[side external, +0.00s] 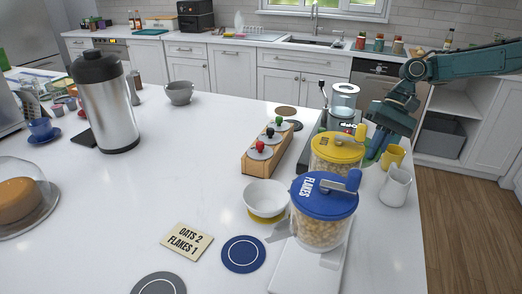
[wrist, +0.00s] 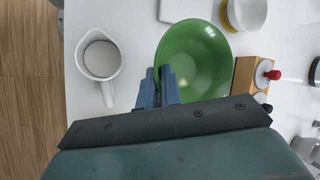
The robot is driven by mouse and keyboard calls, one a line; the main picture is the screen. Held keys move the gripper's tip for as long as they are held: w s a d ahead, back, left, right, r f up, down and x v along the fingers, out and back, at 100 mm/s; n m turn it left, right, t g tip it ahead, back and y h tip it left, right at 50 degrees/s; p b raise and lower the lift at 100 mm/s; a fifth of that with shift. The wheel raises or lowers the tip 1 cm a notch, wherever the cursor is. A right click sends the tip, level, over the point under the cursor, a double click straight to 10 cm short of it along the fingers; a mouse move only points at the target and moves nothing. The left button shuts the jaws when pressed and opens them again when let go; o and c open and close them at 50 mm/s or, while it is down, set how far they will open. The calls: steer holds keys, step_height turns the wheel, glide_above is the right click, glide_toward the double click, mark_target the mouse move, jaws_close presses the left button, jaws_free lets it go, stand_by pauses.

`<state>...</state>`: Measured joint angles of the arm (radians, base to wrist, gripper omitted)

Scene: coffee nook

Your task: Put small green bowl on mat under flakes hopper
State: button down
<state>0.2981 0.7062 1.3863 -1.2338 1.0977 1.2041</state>
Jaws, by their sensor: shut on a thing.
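My gripper (wrist: 162,78) is shut on the near-left rim of the green bowl (wrist: 200,60), as the wrist view shows. In the side view my gripper (side external: 377,152) is at the right, behind the yellow-lidded hopper, and the bowl is almost wholly hidden there. The flakes hopper (side external: 322,200) has a blue lid and stands on a white base at the front right. A round blue mat (side external: 243,262) lies bare on the counter to the left of its spout.
A white bowl (side external: 265,194) sits on a yellow mat by the yellow-lidded hopper (side external: 337,148). A white pitcher (side external: 395,187) and yellow mug (side external: 393,157) stand near the right edge. A wooden rack (side external: 268,150) with knobs and a card (side external: 187,242) are left of the hoppers.

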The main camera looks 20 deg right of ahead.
steer(key=shift+s+d, duration=0.15)
steer(key=shift+d, duration=0.2)
steer(key=shift+a, duration=0.1)
steer(key=w+a+r+m+t, duration=0.1)
steer(key=w+a+r+m, duration=0.1)
steer(key=a, duration=0.8)
steer(key=w+a+r+m+t, duration=0.1)
steer(key=w+a+r+m, duration=0.1)
steer(key=a, duration=0.8)
steer(key=w+a+r+m+t, duration=0.1)
steer(key=w+a+r+m, duration=0.1)
steer(key=a, duration=0.8)
steer(key=s+a+f+m+t+h, duration=0.2)
steer(key=s+a+f+m+t, duration=0.1)
steer(key=s+a+m, duration=0.2)
steer(key=s+a+f+m+t+h, duration=0.3)
steer(key=s+a+m, duration=0.1)
steer(key=s+m, duration=0.6)
steer(key=shift+s+a, duration=0.2)
steer(key=shift+a, duration=0.15)
steer(key=shift+f, duration=0.15)
